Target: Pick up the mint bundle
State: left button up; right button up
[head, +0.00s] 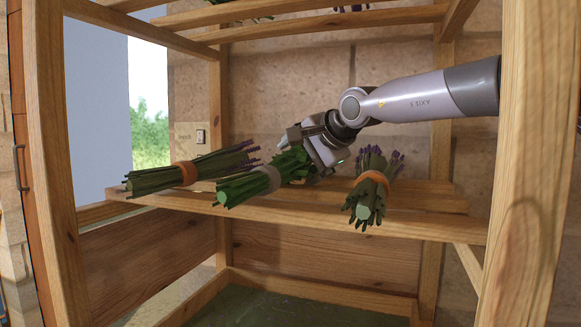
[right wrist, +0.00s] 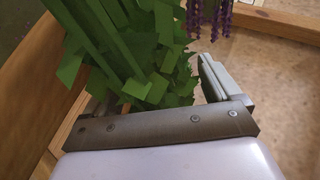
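The mint bundle (head: 250,186) is a leafy green bunch with a pale band, lying on the wooden rack shelf between two lavender bundles. Its cut stems point toward the viewer. My right gripper (head: 313,152) is at its leafy far end, with its fingers spread apart around the leaves. In the right wrist view, the mint leaves (right wrist: 140,60) fill the space in front of the palm. Whether the fingers touch the bundle cannot be told. My left gripper is not in view.
One lavender bundle (head: 187,173) with an orange band lies to the left, and another lavender bundle (head: 370,187) lies close to the gripper's right. Wooden posts (head: 528,170) frame the rack, and an upper shelf (head: 330,20) holds more herbs.

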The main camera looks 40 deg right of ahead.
jog(key=c, duration=0.5)
jog(key=shift+r, duration=0.1)
notch_tip(320, 180, up, 10)
jog(key=shift+p, duration=0.95)
notch_tip(320, 180, down, 10)
jog(key=shift+f+b, duration=0.1)
jog(key=shift+b, duration=0.9)
jog(key=v, duration=0.4)
jog(key=shift+s+b, duration=0.1)
jog(key=shift+b, duration=0.2)
jog(key=shift+v, duration=0.9)
